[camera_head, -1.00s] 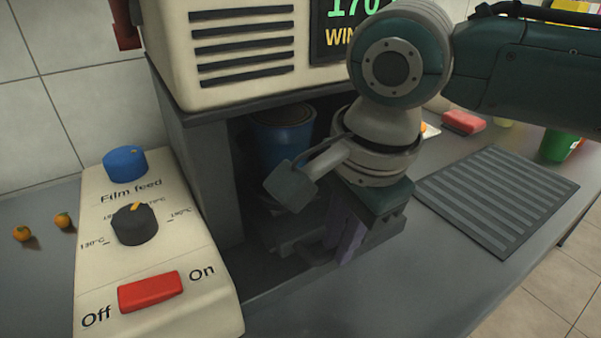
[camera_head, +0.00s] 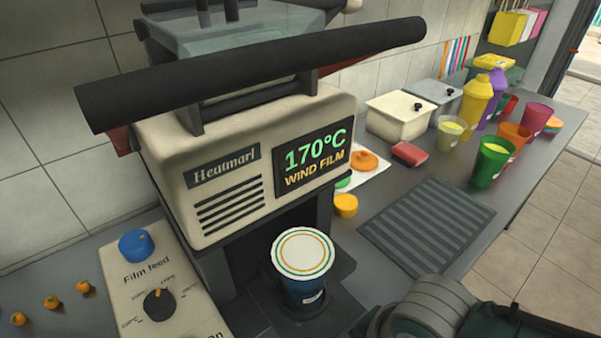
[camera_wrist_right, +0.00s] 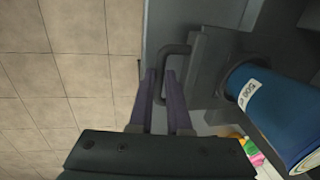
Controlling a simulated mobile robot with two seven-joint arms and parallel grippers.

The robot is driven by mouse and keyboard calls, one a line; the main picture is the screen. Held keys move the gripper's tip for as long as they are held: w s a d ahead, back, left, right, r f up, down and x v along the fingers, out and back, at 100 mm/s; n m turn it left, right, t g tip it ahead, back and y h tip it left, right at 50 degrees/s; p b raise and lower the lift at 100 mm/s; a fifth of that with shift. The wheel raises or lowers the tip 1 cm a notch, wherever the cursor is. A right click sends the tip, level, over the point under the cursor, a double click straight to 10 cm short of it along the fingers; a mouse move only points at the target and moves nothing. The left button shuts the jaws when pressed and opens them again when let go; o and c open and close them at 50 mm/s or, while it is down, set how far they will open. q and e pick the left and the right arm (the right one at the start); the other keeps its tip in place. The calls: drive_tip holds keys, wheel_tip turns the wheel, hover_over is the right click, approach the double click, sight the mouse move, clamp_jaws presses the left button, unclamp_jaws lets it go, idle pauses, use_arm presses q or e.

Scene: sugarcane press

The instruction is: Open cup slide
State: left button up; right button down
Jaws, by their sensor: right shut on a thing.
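The cup slide (camera_head: 342,306) is a dark tray at the foot of the cup sealing machine (camera_head: 240,165). It sticks out in front of the machine's opening. A blue cup (camera_head: 303,289) stands upright on it, topped by a white lid (camera_head: 303,252) with coloured rings. The cup also shows in the right wrist view (camera_wrist_right: 275,108). The slide's dark handle (camera_wrist_right: 176,50) is between the purple fingers of my right gripper (camera_wrist_right: 160,85), which is shut on it. In the head view my right arm shows at the lower right and its fingers are hidden. My left gripper is out of view.
A long black bar (camera_head: 250,75) crosses above the machine. A control panel with a blue knob (camera_head: 135,246) is at left. A ribbed grey mat (camera_head: 428,225), a red block (camera_head: 409,154) and several coloured cups are at right. Floor tiles lie beyond the counter edge.

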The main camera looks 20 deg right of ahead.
drive_tip(key=s+d+p, duration=0.2)
drive_tip(key=s+p, duration=0.1)
drive_tip(key=s, duration=0.3)
drive_tip(key=shift+s, duration=0.2)
drive_tip(key=shift+d, duration=0.15)
drive_tip(key=c, duration=0.9)
unclamp_jaws()
drive_tip(key=shift+o, duration=0.2)
wheel_tip(320, 180, up, 10)
drive_tip(key=s+p, duration=0.1)
drive_tip(key=p, duration=0.4)
drive_tip(key=shift+s+d+f, duration=0.15)
drive_tip(key=shift+s+d, duration=0.15)
drive_tip(key=shift+s, duration=0.05)
